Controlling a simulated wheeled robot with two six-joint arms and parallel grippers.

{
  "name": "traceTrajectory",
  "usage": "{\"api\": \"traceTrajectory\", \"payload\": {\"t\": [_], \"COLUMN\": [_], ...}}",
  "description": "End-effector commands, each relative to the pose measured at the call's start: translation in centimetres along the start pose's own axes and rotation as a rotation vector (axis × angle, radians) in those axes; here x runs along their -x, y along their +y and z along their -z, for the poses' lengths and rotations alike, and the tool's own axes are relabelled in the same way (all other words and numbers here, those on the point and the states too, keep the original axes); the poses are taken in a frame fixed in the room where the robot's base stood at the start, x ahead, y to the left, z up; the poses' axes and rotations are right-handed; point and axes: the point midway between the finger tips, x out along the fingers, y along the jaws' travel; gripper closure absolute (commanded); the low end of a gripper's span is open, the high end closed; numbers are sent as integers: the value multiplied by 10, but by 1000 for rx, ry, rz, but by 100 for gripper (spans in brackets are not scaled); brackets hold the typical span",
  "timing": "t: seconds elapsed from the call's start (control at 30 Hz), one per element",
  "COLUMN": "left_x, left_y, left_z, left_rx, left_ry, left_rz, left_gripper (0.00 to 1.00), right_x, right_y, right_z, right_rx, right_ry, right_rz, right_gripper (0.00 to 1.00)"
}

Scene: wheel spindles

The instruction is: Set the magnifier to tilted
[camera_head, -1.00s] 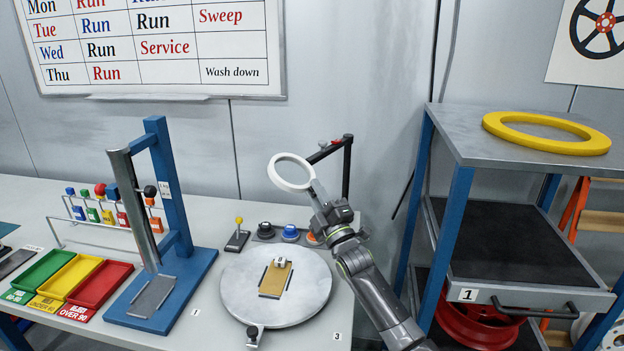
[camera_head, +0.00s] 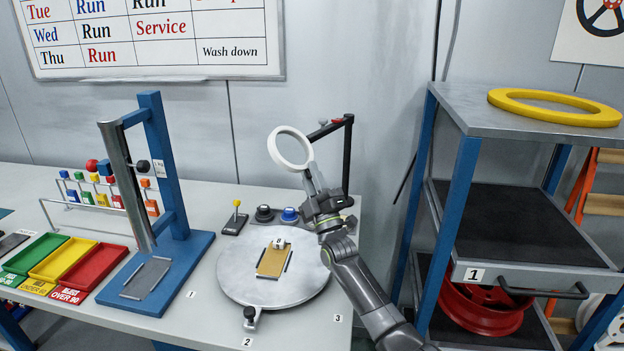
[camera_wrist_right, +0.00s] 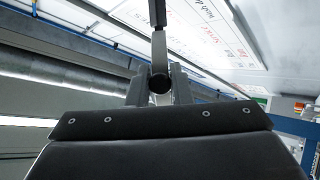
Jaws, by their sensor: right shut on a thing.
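The magnifier has a white ring (camera_head: 296,168) held up above the back of the turntable, its face tilted toward the head camera. A black post with a side arm (camera_head: 347,155) stands behind it at the bench's back right. My right gripper (camera_head: 316,193) is at the lower end of the ring's short grey handle and shut on it. In the right wrist view, the jaws (camera_wrist_right: 160,83) close around a dark round end, with a thin bar rising from it. The joint between ring and post is partly hidden. My left gripper is not in view.
A round grey turntable (camera_head: 235,278) with a tan plate (camera_head: 272,262) lies below the ring. Knobs (camera_head: 290,214) sit behind it. A blue press stand (camera_head: 165,150) is to the left. A shelf rack (camera_head: 470,200) with a yellow ring (camera_head: 500,97) stands right.

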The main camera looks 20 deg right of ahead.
Motion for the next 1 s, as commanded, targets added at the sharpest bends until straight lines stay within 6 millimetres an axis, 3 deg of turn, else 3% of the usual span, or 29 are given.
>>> {"api": "traceTrajectory", "payload": {"t": [0.3, 0.33, 0.47, 0.77, 1.0], "left_x": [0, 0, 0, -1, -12], "left_y": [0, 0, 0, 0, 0], "left_z": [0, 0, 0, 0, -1], "left_rx": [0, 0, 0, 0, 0], "left_ry": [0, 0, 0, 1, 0], "left_rz": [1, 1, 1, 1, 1], "left_gripper": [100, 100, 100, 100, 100], "right_x": [3, 3, 3, 4, 39], "right_y": [-4, -4, -3, -2, -4], "right_z": [-2, -2, -2, -1, -2], "right_rx": [-1, -1, -1, 0, 0], "right_ry": [-6, -6, -5, -2, -4], "right_rz": [8, 8, 7, 3, 5], "right_gripper": [100, 80, 64, 64, 64]}}
